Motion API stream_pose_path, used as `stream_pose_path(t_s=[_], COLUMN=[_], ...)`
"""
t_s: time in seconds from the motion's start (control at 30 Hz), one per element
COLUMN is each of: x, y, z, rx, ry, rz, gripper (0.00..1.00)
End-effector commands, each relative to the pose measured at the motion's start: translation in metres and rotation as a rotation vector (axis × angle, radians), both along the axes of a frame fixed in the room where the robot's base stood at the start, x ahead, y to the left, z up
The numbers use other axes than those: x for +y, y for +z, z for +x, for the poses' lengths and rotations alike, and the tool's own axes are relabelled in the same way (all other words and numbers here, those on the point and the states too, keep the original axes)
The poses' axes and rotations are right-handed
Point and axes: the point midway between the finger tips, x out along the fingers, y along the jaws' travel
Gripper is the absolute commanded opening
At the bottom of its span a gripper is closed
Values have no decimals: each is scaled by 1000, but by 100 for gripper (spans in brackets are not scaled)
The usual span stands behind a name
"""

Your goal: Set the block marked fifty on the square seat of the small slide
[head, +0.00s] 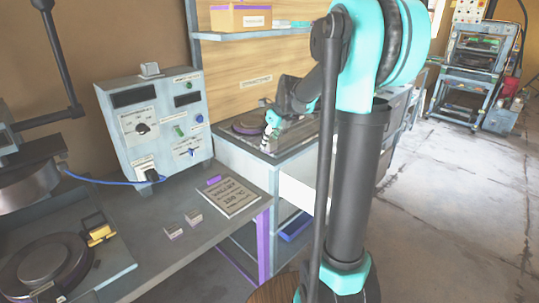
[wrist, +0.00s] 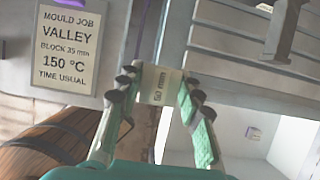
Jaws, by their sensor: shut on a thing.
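My gripper (wrist: 160,85) is shut on a small pale block (wrist: 160,88), and the "50 mm" mark on it shows in the wrist view. The fingers hold the block from both sides, clear of the surfaces below as far as I can tell. In the head view my gripper (head: 267,140) is over the grey side counter, small and partly hidden by my arm. I cannot make out the slide with certainty. A small yellow piece (head: 99,233) stands beside the round press plate (head: 43,262); I cannot tell whether it belongs to the slide.
Two small blocks (head: 183,224) rest on the grey bench (head: 150,263). A job card (head: 229,196) lies near its right edge and reads valley, block 35 mm, 150 °C. A control box (head: 155,120) stands behind. The counter (head: 235,153) holds a purple disc (head: 249,124). Floor at right is open.

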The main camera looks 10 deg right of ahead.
Motion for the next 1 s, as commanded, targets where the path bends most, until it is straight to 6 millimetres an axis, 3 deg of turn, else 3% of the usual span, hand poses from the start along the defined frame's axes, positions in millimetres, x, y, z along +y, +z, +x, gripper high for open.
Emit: stream_pose_path(t_s=[0.5, 0.9, 0.93, 1.0], x=[0, 0, 0, 0], y=[-56, -61, -61, -60], z=[0, 0, 0, 0], rx=[0, 0, 0, 0], ry=[0, 0, 0, 0], rz=[0, 0, 0, 0], gripper=[0, 0, 38, 47])
